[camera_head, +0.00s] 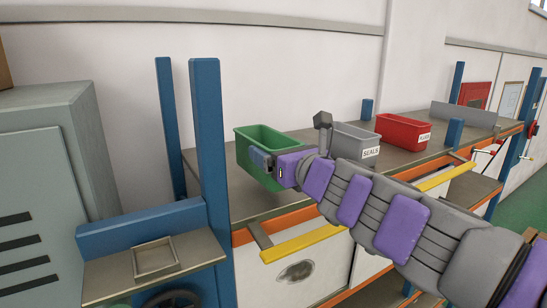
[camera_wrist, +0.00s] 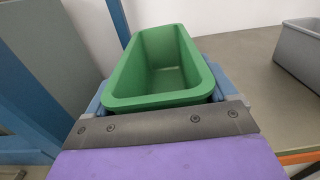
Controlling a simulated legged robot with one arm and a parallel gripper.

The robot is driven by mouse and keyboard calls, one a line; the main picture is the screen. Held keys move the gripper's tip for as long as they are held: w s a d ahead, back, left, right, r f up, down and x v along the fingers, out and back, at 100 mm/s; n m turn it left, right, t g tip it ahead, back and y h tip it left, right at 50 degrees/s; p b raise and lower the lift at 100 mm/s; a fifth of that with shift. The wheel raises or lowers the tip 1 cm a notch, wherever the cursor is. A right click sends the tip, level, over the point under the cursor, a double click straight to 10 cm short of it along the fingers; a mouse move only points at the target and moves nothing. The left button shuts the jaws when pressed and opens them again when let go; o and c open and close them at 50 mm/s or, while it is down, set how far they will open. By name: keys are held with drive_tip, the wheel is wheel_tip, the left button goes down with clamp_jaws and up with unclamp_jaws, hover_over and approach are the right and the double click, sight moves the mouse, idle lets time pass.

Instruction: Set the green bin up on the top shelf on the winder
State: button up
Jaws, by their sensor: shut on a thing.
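The green bin (camera_head: 268,139) is upright and looks empty, at the left end of a grey-brown shelf (camera_head: 245,200) with an orange front edge. My gripper (camera_head: 263,163) is shut on the bin's near end. In the wrist view the bin (camera_wrist: 185,97) fills the middle, with blue finger parts of my gripper (camera_wrist: 160,105) on both sides of its near end. Whether the bin's bottom touches the shelf or hangs just above it, I cannot tell. The bin's lower near side is hidden behind my gripper.
A grey bin labelled SEALS (camera_head: 355,139) and a red bin (camera_head: 402,131) stand to the right on the same shelf. Blue posts (camera_head: 208,130) rise at the left end. A grey cabinet (camera_head: 40,180) stands further left. Yellow bars (camera_head: 300,243) stick out below the front edge.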

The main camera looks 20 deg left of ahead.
sight(278, 145)
drive_tip(key=w, duration=0.3)
drive_tip(key=w+p, duration=0.1)
drive_tip(key=w, duration=0.1)
drive_tip(key=shift+a, duration=0.25)
drive_tip(key=shift+w+a+f, duration=0.15)
drive_tip(key=shift+w+a, duration=0.05)
drive_tip(key=shift+a, duration=0.15)
drive_tip(key=shift+a+f, duration=0.2)
drive_tip(key=f+b, duration=0.1)
drive_tip(key=a+f+b, duration=0.1)
drive_tip(key=shift+s+f, duration=0.15)
drive_tip(key=shift+f, duration=0.25)
drive_tip(key=shift+d+f, duration=0.15)
drive_tip(key=shift+f, duration=0.1)
drive_tip(key=shift+d+r, duration=0.15)
drive_tip(key=shift+d, duration=0.4)
drive_tip(key=o, duration=1)
drive_tip(key=shift+a, duration=0.1)
drive_tip(key=shift+a+f, duration=0.2)
drive_tip(key=shift+a, duration=0.2)
drive_tip(key=shift+r, duration=0.15)
drive_tip(key=shift+s+d, duration=0.1)
drive_tip(key=shift+d, duration=0.2)
drive_tip(key=v, duration=1.1)
drive_tip(key=shift+s+d+b, duration=0.2)
drive_tip(key=shift+d+b, duration=0.05)
drive_tip(key=shift+b, duration=0.1)
